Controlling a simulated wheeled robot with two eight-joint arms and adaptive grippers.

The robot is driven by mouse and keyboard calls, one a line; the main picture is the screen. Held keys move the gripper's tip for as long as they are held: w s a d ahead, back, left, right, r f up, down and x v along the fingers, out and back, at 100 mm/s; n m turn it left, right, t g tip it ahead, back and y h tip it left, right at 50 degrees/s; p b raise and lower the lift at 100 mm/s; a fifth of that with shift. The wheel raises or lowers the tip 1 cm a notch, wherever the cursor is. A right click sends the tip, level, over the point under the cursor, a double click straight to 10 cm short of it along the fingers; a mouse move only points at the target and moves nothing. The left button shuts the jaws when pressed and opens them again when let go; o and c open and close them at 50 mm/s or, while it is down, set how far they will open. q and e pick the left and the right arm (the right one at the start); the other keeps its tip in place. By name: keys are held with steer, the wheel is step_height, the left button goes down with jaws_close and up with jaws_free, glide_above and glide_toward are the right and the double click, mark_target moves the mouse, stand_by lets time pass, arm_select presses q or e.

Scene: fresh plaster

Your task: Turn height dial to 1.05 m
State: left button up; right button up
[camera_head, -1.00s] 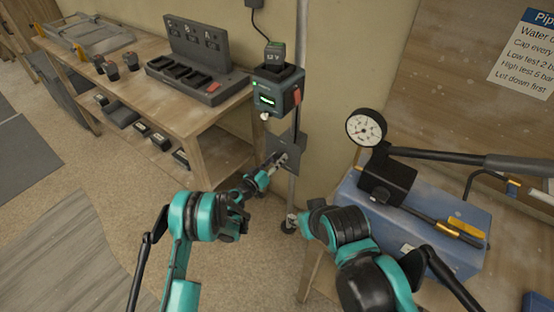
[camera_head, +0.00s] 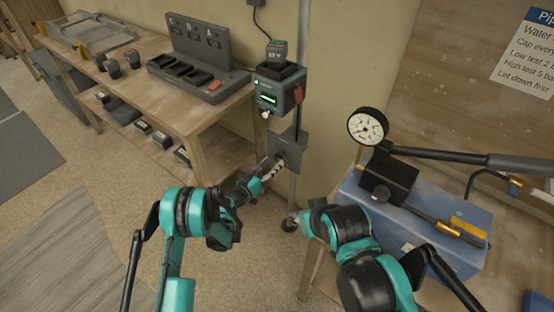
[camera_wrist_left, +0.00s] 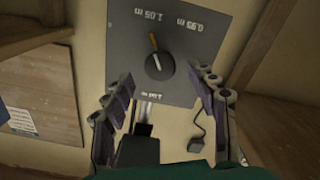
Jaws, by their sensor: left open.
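The height dial is a dark round knob (camera_wrist_left: 159,66) with an orange pointer on a grey plate. In the left wrist view its pointer is turned up and slightly left, toward the printed "1.05 m"; "0.95 m" is up and right, and a third label below is hard to read. The plate (camera_head: 292,148) is on the pole in the head view, its markings too small to read there. My left gripper (camera_head: 270,167) is open just in front of the plate. Its fingers (camera_wrist_left: 161,84) are spread below and either side of the knob, apart from it.
A dark box with a green display (camera_head: 270,98) is on the pole above the plate. A wooden bench (camera_head: 195,118) with a charger rack (camera_head: 200,75) stands left. A blue tank (camera_head: 455,225) with a pressure gauge (camera_head: 367,126) is right, near my right arm.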

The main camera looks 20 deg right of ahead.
arm_select(q)
steer(key=v, duration=0.3)
steer(key=shift+d, duration=0.1)
stand_by(0.3)
steer(key=s+a+r+n+g+y, duration=0.1)
steer(key=s+a+r+y, duration=0.2)
steer(key=a+r, duration=0.45)
steer(key=s+a+r+g+y, duration=0.1)
steer(key=s+a+r+y, duration=0.2)
steer(key=r, duration=0.8)
steer(key=s+a+n+g+y, duration=0.2)
steer(key=s+a+y, duration=0.6)
steer(key=s+a, duration=1.4)
steer(key=s+n, duration=0.2)
steer(key=s, duration=0.2)
steer(key=shift+a, duration=0.15)
